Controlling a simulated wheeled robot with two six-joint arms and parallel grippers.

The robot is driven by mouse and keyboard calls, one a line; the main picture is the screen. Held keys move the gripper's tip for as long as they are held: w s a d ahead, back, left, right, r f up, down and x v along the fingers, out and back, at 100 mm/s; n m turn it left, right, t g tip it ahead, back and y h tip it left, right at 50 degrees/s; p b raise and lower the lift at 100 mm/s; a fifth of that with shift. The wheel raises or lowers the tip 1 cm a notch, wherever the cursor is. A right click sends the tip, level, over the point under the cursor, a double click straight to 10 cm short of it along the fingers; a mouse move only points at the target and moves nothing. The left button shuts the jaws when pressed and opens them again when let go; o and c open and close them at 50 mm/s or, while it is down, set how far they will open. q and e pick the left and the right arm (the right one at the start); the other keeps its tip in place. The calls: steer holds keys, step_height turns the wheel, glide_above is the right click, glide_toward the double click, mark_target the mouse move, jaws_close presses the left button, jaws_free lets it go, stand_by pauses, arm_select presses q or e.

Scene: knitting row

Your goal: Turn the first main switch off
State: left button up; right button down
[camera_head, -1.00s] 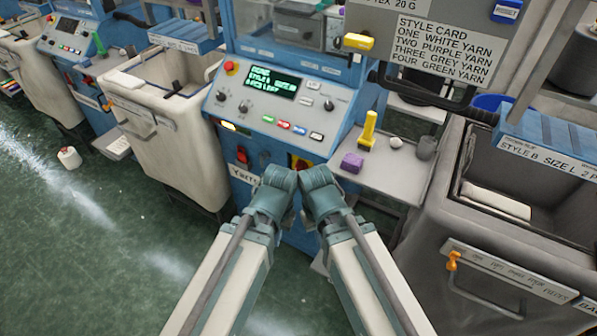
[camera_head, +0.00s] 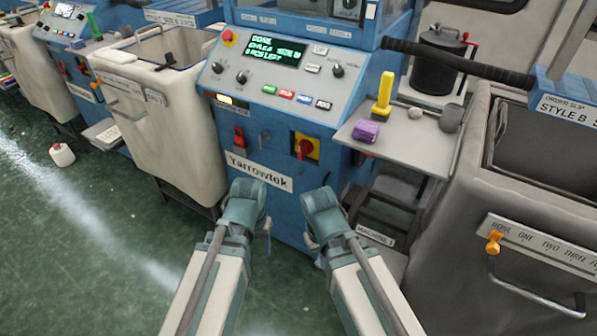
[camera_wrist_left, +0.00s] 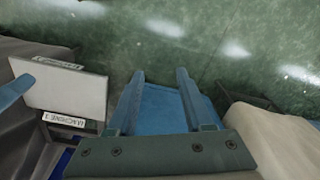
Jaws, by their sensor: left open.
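The main switch (camera_head: 305,149), a red rotary knob on a yellow plate, is on the blue front of the Yarrowtek machine (camera_head: 290,205), right of its name plate. It is uncovered in the head view; its knob looks roughly upright, but I cannot read its setting. My left gripper (camera_head: 262,222) is below and left of the switch, apart from it. In the left wrist view its two fingers (camera_wrist_left: 160,75) are spread and empty, with blue surface and green floor behind. My right gripper (camera_head: 308,236) is below the switch; its jaws do not show clearly.
A grey side shelf (camera_head: 435,150) juts out to the right, carrying a purple block (camera_head: 366,132) and a yellow tool (camera_head: 384,95). A cream bin (camera_head: 165,130) stands left and a grey bin (camera_head: 460,205) right. A red rocker (camera_head: 239,137) is left of the switch.

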arm_select(q)
step_height(320, 180, down, 9)
steer(key=w+h+b, duration=0.1)
steer(key=w+b, duration=0.2)
steer(key=b, duration=0.4)
steer(key=m+t+h+b, duration=0.4)
steer(key=t+h, duration=0.4)
steer(key=t, duration=0.7)
glide_toward(299, 149)
steer(key=x, duration=0.9)
steer(key=shift+w+d, duration=0.15)
steer(key=shift+w, duration=0.05)
arm_select(e)
step_height(299, 149, down, 14)
arm_select(q)
jaws_close()
arm_select(e)
steer(key=shift+d, duration=0.1)
